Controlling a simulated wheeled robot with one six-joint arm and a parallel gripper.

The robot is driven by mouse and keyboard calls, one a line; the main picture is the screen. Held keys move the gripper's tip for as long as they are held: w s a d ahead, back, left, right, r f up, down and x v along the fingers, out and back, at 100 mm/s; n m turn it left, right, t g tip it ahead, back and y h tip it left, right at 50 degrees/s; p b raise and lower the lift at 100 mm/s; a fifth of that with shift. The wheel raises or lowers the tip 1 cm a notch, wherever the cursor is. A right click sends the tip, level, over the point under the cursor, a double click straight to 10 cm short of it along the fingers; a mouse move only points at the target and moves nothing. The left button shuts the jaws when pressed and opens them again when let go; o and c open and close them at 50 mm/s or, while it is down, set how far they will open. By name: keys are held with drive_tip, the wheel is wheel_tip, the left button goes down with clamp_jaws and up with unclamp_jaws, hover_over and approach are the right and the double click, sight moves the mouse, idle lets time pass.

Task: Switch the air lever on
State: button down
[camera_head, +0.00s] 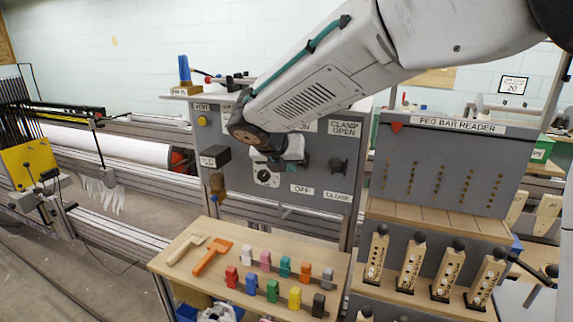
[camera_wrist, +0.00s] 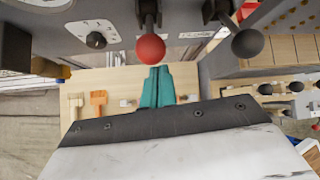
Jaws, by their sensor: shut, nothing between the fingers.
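The grey control panel (camera_head: 230,180) stands behind the peg bench, with ON, OFF, CLAMP OPEN and CLOSE labels. A lever with a red ball (camera_wrist: 151,48) shows in the wrist view, its dark shaft running up to the panel; the ON and OFF labels suggest it is the air lever. My arm and gripper hide it in the head view. My gripper (camera_wrist: 157,75) has teal fingers, shut and empty, close by the red ball. I cannot tell whether they touch. In the head view my gripper (camera_head: 283,160) is in front of the panel.
A black-ball lever (camera_head: 338,164) sits right of my gripper, by the clamp labels. A dial (camera_wrist: 95,40) is left of the red ball. Below is a wooden bench (camera_head: 165,262) with coloured pegs. The peg bar reader (camera_head: 450,165) stands to the right.

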drive_tip(key=s+v, duration=0.1)
drive_tip(key=v, duration=0.8)
drive_tip(key=shift+f, duration=0.35)
drive_tip(key=shift+a, duration=0.1)
